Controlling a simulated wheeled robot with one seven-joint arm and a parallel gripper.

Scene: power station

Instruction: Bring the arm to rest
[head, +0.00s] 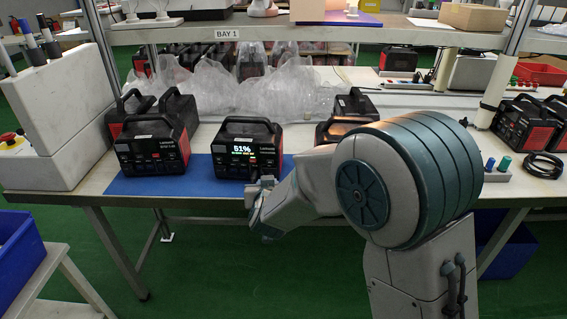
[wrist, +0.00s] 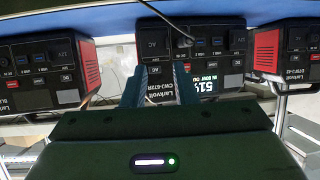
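My arm reaches forward from the right in the head view, bent at a large grey-and-teal joint. My gripper (head: 258,192) is just in front of the lower front of the middle power station (head: 242,143), whose lit screen reads 51%. In the wrist view the picture is upside down. There my gripper (wrist: 160,78) has its two fingers apart with nothing held between them. The fingertips overlap the front of the lit power station (wrist: 212,45); I cannot tell whether they touch it.
A power station (head: 152,150) stands left on the blue mat (head: 200,183); another (head: 345,110) is partly hidden behind my arm. Clear plastic bags (head: 225,90) lie behind. A white block (head: 45,125) stands left. A shelf marked BAY 1 (head: 227,34) runs above. Green floor lies in front.

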